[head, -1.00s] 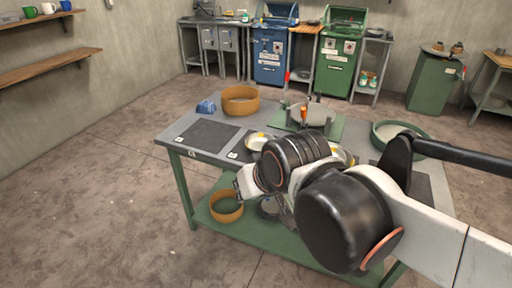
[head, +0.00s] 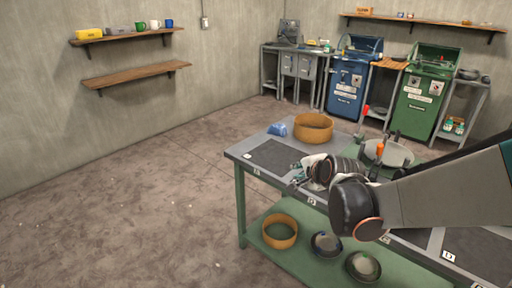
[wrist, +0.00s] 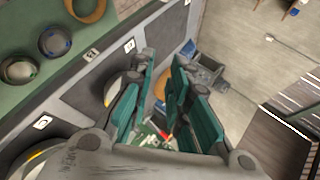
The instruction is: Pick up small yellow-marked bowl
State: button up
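My gripper (wrist: 165,66) is open, with its teal fingers apart and nothing seen between them. In the head view my gripper (head: 298,178) is over the front part of the table, near the dark left pad. A pale bowl with a yellowish patch (wrist: 38,158) shows partly at the lower left of the wrist view, on a dark pad, partly hidden by my gripper's body. In the head view my arm hides the bowls on the tabletop.
Floor left of the table is clear.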

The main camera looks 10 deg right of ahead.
jog(key=w+d+f+m+t, duration=0.1)
jog(key=w+d+f+m, duration=0.1)
jog(key=d+f+m, duration=0.2)
jog(key=w+d+f+m+t+h, duration=0.1)
jog(key=w+d+f+m, duration=0.1)
jog(key=d+f+m, duration=0.2)
jog(key=w+d+f+m+t+h+b, duration=0.1)
jog(key=w+d+f+m, duration=0.2)
jog(key=d+f+m, duration=0.2)
jog(key=shift+f+m, duration=0.15)
jog(key=shift+m, duration=0.75)
jog(key=p+x, duration=0.1)
jog(key=x, duration=0.6)
jog(key=shift+w+d+f, duration=0.15)
jog(key=shift+w+f, duration=0.1)
jog(key=shift+w, duration=0.1)
jog(key=b+x, duration=0.2)
jog(key=x, duration=0.3)
jog(key=shift+w+d+f+b, duration=0.15)
jog(key=shift+w+f+b, duration=0.05)
jog(key=shift+w+b, duration=0.1)
jog(key=shift+w, duration=0.1)
grip_shut()
